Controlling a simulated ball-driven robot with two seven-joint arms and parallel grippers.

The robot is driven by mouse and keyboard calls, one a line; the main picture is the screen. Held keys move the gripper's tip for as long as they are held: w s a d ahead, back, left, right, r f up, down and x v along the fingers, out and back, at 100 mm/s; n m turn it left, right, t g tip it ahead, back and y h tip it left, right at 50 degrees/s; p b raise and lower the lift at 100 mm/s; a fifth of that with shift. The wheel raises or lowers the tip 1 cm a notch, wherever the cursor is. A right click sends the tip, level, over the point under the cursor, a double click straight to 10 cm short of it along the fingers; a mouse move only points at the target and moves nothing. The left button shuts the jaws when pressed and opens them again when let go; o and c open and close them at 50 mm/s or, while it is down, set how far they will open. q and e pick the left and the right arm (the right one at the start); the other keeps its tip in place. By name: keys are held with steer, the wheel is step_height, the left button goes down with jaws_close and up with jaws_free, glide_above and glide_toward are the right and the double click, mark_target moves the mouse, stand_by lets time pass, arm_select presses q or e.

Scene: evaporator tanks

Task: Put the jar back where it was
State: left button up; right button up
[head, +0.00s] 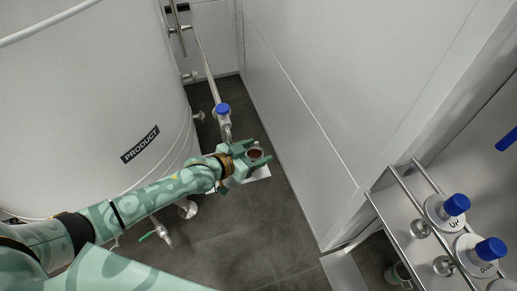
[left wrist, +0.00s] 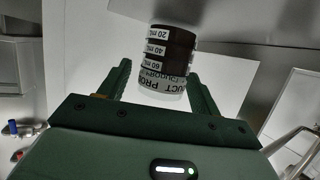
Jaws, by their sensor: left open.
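The jar (head: 256,154) holds something dark brown and sits between the fingers of my left gripper (head: 251,155). In the left wrist view the jar (left wrist: 173,60) shows mL marks and a band of lettering, partly reading PRODUCT. The left gripper (left wrist: 157,76) is open, with one finger on each side of the jar. I cannot tell whether either finger touches it. A small white surface (head: 263,173) shows beside and below the jar; whether the jar rests on it is hidden by the gripper. My right gripper is not in view.
A large white tank (head: 80,90) marked PRODUCT stands at the left. A blue-capped valve (head: 222,110) on a pipe is just beyond the gripper. A white wall (head: 330,90) runs close on the right. A metal rack (head: 405,215) with blue-capped valves stands right. Dark floor (head: 250,225) is open between.

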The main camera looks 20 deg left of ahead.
arm_select(q)
steer(key=p+v, duration=0.3)
steer(key=v, duration=0.7)
steer(key=shift+s+r, duration=0.1)
steer(key=shift+r, duration=0.05)
steer(key=shift+s+a, duration=0.15)
steer(key=shift+s, duration=0.05)
